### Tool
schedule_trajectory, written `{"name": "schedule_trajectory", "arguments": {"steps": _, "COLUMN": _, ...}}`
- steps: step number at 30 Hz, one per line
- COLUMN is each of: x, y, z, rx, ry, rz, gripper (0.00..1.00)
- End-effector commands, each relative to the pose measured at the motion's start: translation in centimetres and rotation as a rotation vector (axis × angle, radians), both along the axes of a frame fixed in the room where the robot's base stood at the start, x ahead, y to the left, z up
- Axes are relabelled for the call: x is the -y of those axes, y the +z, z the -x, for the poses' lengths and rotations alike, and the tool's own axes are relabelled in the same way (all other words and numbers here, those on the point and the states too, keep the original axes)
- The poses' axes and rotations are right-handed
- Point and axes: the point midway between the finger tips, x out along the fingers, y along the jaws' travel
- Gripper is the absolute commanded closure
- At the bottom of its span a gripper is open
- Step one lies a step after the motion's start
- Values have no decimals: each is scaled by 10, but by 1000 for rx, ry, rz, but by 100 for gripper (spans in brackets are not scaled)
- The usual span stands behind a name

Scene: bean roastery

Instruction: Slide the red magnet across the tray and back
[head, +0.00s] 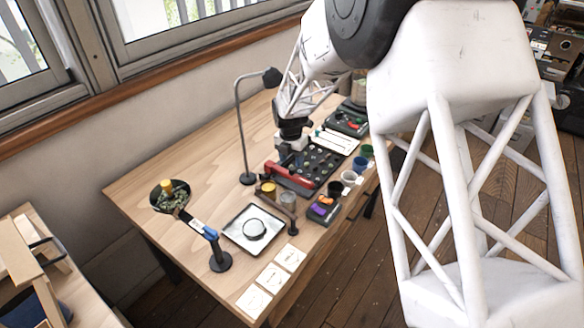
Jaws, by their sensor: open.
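A long red bar, which looks like the red magnet (288,175), lies along the left edge of a dark tray (303,189) that holds several small dark pieces. My gripper (285,157) is at the far left end of the tray, just above or beside the far end of the red bar. It is open. The fingertips are small and partly hidden, so I cannot tell whether they touch the bar or stand around it.
A lamp (240,130) stands left of my gripper. A white tray (235,232) with a round dark-rimmed item, a black stand (220,262) and white cards (273,278) are nearer. Small cups (349,177) line the right edge. The table's left part (150,175) is mostly clear.

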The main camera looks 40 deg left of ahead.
Motion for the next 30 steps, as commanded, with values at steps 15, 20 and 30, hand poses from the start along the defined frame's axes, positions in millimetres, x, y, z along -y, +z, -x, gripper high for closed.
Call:
{"name": "schedule_trajectory", "arguments": {"steps": 15, "x": 2, "y": -41, "z": 0, "rx": 0, "ry": 0, "rz": 0, "gripper": 50}}
{"name": "schedule_trajectory", "arguments": {"steps": 20, "x": 2, "y": -41, "z": 0, "rx": 0, "ry": 0, "rz": 0, "gripper": 50}}
{"name": "schedule_trajectory", "arguments": {"steps": 30, "x": 2, "y": -41, "z": 0, "rx": 0, "ry": 0, "rz": 1, "gripper": 88}}
